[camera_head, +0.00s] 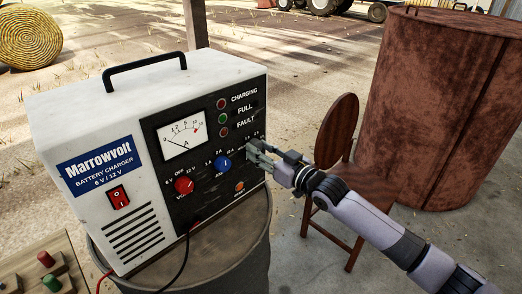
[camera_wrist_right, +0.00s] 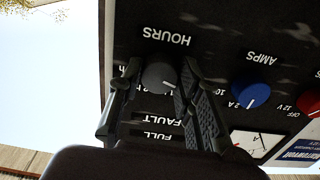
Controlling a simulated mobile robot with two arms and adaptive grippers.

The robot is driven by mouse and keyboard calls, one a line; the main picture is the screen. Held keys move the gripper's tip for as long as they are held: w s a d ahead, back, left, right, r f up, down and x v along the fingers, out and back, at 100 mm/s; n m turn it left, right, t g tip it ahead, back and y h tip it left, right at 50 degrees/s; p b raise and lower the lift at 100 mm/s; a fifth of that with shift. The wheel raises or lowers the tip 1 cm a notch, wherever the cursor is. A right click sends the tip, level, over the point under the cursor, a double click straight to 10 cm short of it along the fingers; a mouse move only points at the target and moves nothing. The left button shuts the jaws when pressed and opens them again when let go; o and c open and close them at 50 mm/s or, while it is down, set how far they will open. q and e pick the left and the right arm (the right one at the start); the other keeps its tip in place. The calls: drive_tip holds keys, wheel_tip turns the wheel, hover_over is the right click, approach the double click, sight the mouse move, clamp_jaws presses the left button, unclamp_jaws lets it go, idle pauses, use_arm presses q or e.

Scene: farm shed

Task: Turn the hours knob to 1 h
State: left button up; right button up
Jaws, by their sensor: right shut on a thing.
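The battery charger (camera_head: 95,110) is a white box with a black front panel. Its hours knob (camera_wrist_right: 158,75) is dark grey and round, under the upside-down HOURS label in the right wrist view. A short white mark on it points to the lower right there. My right gripper (camera_head: 258,152) reaches the panel's right side and hides the knob in the head view. In the right wrist view its fingers (camera_wrist_right: 160,67) are on both sides of the knob, shut on it. The scale print is partly hidden by the fingers. My left gripper is out of view.
The blue amps knob (camera_head: 223,163) and red volts knob (camera_head: 184,185) are left of my right gripper. The charger stands on a drum (camera_head: 230,245). A brown wooden chair (camera_head: 338,130) and a rusty barrel (camera_head: 440,110) are on the right. Cables hang in front.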

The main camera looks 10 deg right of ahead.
drive_tip(key=shift+a+m, duration=0.1)
drive_tip(key=shift+m, duration=4.5)
drive_tip(key=o, duration=1.1)
drive_tip(key=shift+o, duration=0.2)
drive_tip(key=shift+s, duration=0.15)
drive_tip(key=v, duration=1.2)
